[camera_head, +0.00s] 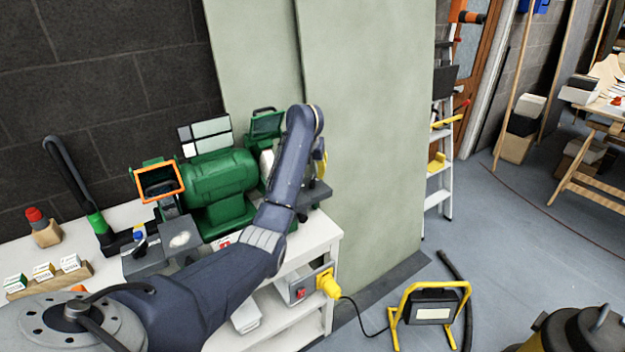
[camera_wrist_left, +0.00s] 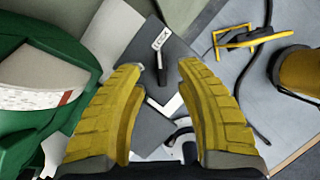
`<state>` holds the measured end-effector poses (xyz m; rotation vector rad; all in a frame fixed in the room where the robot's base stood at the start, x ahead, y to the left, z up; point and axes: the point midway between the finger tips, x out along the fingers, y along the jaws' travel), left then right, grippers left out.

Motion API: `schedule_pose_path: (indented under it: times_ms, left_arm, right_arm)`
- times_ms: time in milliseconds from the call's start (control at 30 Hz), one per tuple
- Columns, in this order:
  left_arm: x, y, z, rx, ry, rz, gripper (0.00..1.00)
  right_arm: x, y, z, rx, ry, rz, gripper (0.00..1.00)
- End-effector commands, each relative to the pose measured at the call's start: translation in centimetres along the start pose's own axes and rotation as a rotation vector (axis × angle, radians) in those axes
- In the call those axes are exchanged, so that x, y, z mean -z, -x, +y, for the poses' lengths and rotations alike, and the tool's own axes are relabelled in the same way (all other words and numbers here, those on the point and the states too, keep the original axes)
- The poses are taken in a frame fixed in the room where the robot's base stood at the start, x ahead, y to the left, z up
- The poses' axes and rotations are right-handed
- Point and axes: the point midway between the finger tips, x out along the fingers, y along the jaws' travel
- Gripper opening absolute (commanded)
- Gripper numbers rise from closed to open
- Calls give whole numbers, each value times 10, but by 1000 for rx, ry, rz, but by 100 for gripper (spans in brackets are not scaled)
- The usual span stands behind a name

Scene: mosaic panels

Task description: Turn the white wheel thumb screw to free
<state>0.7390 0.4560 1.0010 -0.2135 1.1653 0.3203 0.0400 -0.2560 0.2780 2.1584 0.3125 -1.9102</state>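The green bench grinder (camera_head: 215,185) stands on the white bench. Its white wheel (camera_head: 266,163) is at the right end, partly behind my left arm; the wheel's pale side also shows in the left wrist view (camera_wrist_left: 42,82). My left gripper (camera_head: 319,168) is beside that end, its yellow fingers (camera_wrist_left: 160,66) spread apart with nothing gripped. Between and beyond the fingertips, a small black stem or lever (camera_wrist_left: 161,74) with a white marked tag (camera_wrist_left: 160,39) shows against a dark grey plate (camera_wrist_left: 165,58). I cannot tell for certain that this is the thumb screw. My right gripper is not in view.
The bench (camera_head: 322,233) carries a wooden rack of small boxes (camera_head: 50,277) and a red-topped item (camera_head: 42,227) at left. A yellow plug (camera_head: 328,284) sits below its right edge. A yellow-framed work light (camera_head: 432,308) stands on the floor. A pale panel (camera_head: 365,150) rises behind the gripper.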

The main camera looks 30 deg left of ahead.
Motion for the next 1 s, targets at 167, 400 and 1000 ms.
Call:
schedule_pose_path:
  times_ms: [167,400,1000]
  left_arm:
    - [1,-24,0,1,1,2,34]
    - [0,-44,0,0,0,2,34]
    - [0,-50,0,0,1,-1,26]
  right_arm:
    - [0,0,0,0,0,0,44]
    - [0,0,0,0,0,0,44]
    - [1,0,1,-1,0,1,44]
